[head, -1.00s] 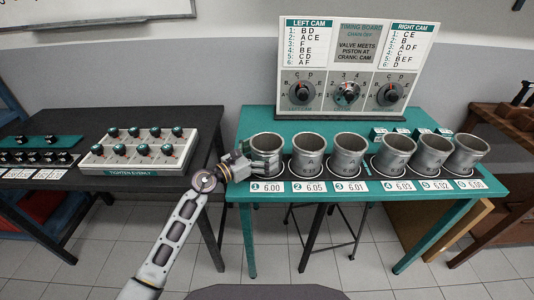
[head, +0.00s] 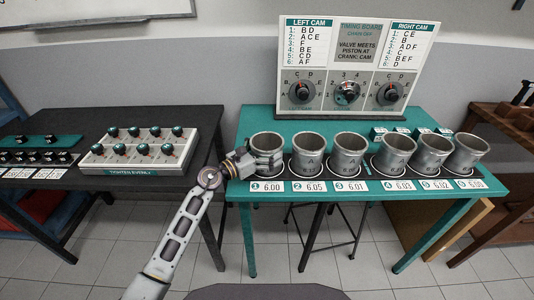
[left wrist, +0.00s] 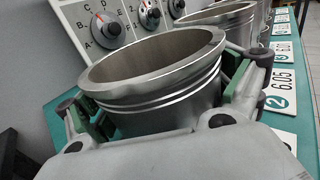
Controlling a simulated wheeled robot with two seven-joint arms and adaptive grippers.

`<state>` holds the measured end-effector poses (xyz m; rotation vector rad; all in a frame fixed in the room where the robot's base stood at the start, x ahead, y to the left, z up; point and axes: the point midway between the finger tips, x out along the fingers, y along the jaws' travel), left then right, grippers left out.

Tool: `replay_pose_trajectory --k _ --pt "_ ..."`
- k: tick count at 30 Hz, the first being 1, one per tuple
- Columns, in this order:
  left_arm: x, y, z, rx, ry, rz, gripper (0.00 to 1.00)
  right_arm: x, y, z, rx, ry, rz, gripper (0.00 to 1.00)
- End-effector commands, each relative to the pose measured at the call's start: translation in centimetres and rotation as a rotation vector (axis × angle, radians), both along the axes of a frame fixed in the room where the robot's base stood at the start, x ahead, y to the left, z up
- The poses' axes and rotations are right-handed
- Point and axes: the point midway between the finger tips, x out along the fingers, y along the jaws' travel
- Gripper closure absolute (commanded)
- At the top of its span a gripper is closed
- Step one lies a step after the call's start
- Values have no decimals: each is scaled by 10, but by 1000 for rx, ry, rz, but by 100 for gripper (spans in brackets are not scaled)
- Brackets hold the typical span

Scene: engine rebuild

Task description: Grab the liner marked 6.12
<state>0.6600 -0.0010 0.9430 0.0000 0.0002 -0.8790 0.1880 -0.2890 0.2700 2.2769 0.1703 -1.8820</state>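Several grey metal liners stand upright in a row on the green table. The labels before them appear to read 6.00, 6.05, 6.01, 6.03, 6.02 and 6.00; I see no 6.12. My left gripper (head: 266,160) is at the leftmost liner (head: 266,143), behind the label numbered 1, 6.00 (head: 267,187). In the left wrist view, its green-padded fingers (left wrist: 165,105) lie on either side of this liner (left wrist: 160,75). I cannot tell whether both pads press on the wall. The liner stands upright. The second liner (head: 308,155) is just right of it. My right gripper is not in view.
A timing board (head: 357,70) with three dials stands behind the liners on the green table (head: 258,114). A dark table (head: 80,184) at left holds a panel of knobs (head: 138,152). The neighbouring liners leave little side room.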

Motion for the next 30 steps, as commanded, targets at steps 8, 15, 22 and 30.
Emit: replay_pose_trajectory --k 8,15,22,30 --pt "0 0 1 -1 -2 1 44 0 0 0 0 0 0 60" --pt "0 0 8 -1 -3 0 44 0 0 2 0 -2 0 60" --pt "0 0 31 -1 -6 0 44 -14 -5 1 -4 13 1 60" --pt "0 0 71 -1 -6 0 44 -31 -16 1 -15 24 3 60"
